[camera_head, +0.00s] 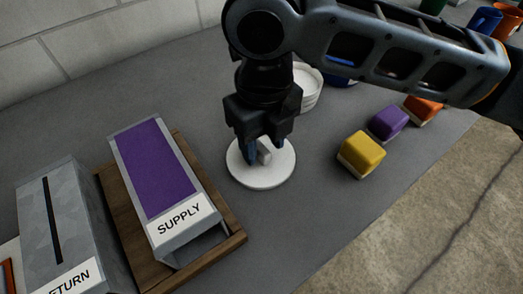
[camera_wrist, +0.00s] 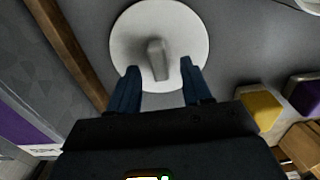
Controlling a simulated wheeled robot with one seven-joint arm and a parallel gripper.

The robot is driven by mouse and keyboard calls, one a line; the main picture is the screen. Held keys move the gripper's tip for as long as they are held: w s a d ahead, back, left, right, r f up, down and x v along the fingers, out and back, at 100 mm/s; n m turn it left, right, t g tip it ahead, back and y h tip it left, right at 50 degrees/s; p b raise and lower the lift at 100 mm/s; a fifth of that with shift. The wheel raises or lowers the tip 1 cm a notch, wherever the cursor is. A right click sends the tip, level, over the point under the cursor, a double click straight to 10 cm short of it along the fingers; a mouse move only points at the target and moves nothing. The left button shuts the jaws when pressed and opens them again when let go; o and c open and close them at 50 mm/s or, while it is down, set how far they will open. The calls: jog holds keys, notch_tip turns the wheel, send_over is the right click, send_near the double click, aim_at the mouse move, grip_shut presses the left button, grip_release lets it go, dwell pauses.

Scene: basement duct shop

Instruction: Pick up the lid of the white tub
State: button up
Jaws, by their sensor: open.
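The round white lid (camera_head: 265,180) lies flat on the grey bench, with a small upright grip on its middle. In the wrist view the lid (camera_wrist: 135,42) is at the top centre and its grip (camera_wrist: 157,59) stands between the fingertips. My gripper (camera_head: 262,150) is open over the lid, pointing down, with a finger on either side of the grip; the fingers (camera_wrist: 159,69) show clear gaps to it. A white round tub (camera_head: 309,88) stands behind, partly hidden by my gripper.
A grey duct piece with a purple panel, labelled SUPPLY (camera_head: 155,178), sits on a wooden tray (camera_head: 228,240) at left. Yellow (camera_head: 361,152), purple (camera_head: 388,121) and orange (camera_head: 423,109) blocks lie right, near the bench edge.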

jog(key=shift+f, duration=0.35)
jog(key=shift+c, duration=0.2)
grip_shut()
